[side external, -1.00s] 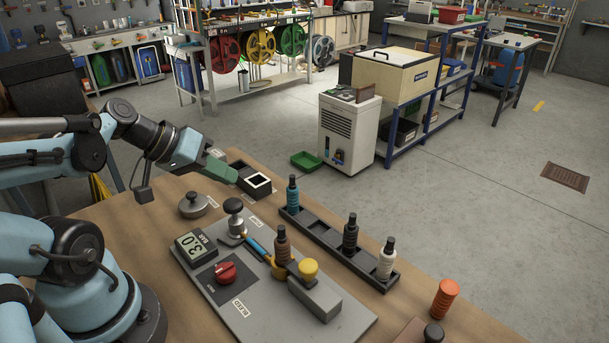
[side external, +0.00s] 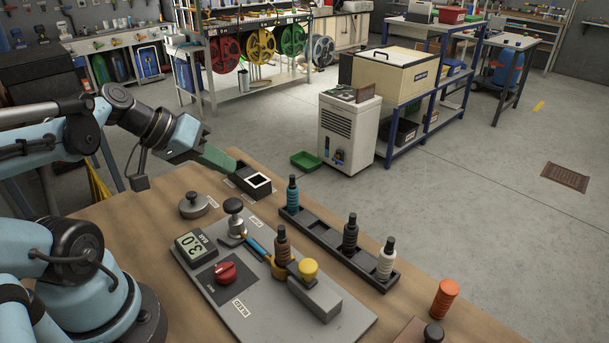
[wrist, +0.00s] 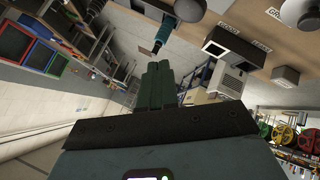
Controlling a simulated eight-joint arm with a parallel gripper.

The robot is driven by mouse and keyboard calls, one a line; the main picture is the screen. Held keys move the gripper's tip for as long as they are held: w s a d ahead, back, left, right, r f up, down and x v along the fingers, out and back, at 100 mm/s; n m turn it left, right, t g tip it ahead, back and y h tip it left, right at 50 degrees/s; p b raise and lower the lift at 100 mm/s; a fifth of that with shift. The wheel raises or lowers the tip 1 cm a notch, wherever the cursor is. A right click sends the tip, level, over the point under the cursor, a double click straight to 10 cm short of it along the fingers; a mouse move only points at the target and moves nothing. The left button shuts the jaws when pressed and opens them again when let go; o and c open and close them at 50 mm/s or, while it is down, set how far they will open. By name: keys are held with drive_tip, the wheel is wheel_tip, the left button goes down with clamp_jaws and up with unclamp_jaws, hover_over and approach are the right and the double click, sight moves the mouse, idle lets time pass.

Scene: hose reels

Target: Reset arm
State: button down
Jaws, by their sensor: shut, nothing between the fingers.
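My gripper (side external: 218,158) has green fingers, which are shut with nothing between them. It hangs in the air at the far left of the bench, close to the black open box (side external: 250,182) in the side view. The wrist view shows the shut fingers (wrist: 160,82) pointing away, with the teal fitting (wrist: 164,32) beyond their tips. On the grey test board (side external: 255,312) are a gauge reading 3.0 (side external: 195,244), a red knob (side external: 225,272) and a yellow knob (side external: 308,268). A brown fitting (side external: 282,247) stands upright at the board's clamp.
A black rack (side external: 325,236) holds teal (side external: 292,196), black (side external: 350,234) and white (side external: 386,260) fittings. An orange cylinder (side external: 445,298) stands at the right. A round metal piece (side external: 193,206) sits on the wooden bench (side external: 115,228).

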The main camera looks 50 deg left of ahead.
drive_tip(key=shift+d, duration=0.1)
idle(0.4)
drive_tip(key=shift+d+f, duration=0.2)
drive_tip(key=shift+f, duration=0.05)
drive_tip(key=w+d+f+m+g+y, duration=0.1)
drive_tip(key=w+d+m+y, duration=0.1)
drive_tip(key=d+m, duration=0.3)
drive_tip(key=shift+w+d+f+g+y, duration=0.2)
drive_tip(key=shift+d+g+y, duration=0.1)
drive_tip(key=shift+d+y, duration=0.15)
idle(0.5)
